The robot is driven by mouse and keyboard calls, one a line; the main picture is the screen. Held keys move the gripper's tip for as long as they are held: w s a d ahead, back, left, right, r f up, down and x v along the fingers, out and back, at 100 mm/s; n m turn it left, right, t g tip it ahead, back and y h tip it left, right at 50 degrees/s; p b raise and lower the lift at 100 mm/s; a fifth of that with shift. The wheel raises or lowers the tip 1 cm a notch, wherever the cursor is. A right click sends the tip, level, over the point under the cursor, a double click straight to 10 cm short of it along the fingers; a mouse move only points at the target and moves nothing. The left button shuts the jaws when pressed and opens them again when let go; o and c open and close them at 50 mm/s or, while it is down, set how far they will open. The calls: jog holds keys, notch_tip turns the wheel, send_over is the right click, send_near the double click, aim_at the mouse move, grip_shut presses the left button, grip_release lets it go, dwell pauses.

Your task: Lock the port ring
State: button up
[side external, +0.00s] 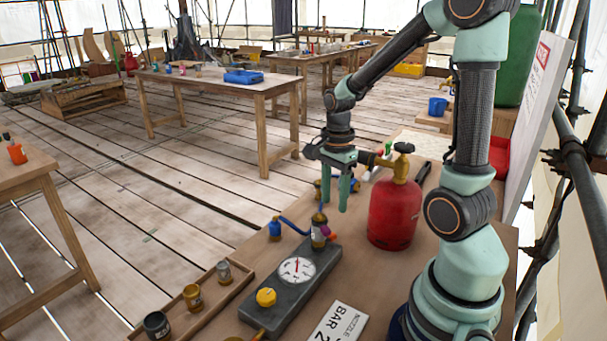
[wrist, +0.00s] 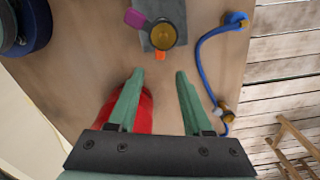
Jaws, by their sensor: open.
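The port (side external: 319,232) is a brass-coloured round fitting at the far end of the grey gauge block (side external: 318,262). In the wrist view its round top (wrist: 163,35) carries a purple tab (wrist: 135,17) and a small orange tab (wrist: 160,56). Which part is the ring is not clear. My gripper (side external: 345,195) points down above the bench, a little beyond and above the port. In the wrist view my gripper (wrist: 159,75) is open and empty, with its green fingers apart and the port ahead of the tips.
A red gas bottle (side external: 394,212) with a brass valve stands close right of my gripper. A blue hose (wrist: 200,52) with end fittings lies near the bench edge. The block carries a dial (side external: 297,270) and yellow knob (side external: 266,297). A tray (side external: 205,300) holds small pots.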

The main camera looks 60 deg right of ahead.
aim_at(330, 238)
notch_tip(330, 238, down, 9)
jog(key=shift+f, duration=0.1)
dwell(0.3)
grip_shut()
